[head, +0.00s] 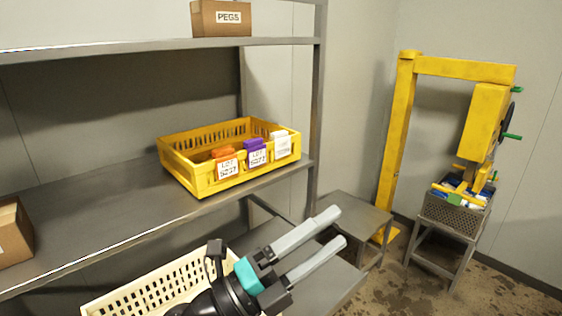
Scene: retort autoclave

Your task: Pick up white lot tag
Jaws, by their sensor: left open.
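The white lot tag (283,147) hangs at the right end of the front rim of a yellow crate (206,184), with its white top at the rim. The crate stands on the middle shelf. An orange lot tag (228,167) and a purple lot tag (257,157) hang to its left on the same rim. My left gripper (333,227) is open and empty. In the picture it is below and to the right of the crate, apart from the tags, with its fingers pointing up and right. My right gripper is not in view.
A cream basket (133,299) is below, partly behind my left gripper. A PEGS box (221,18) sits on the upper shelf. A shelf post (317,100) rises just right of the crate. A low grey table (350,217) and a yellow frame (400,130) stand at right.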

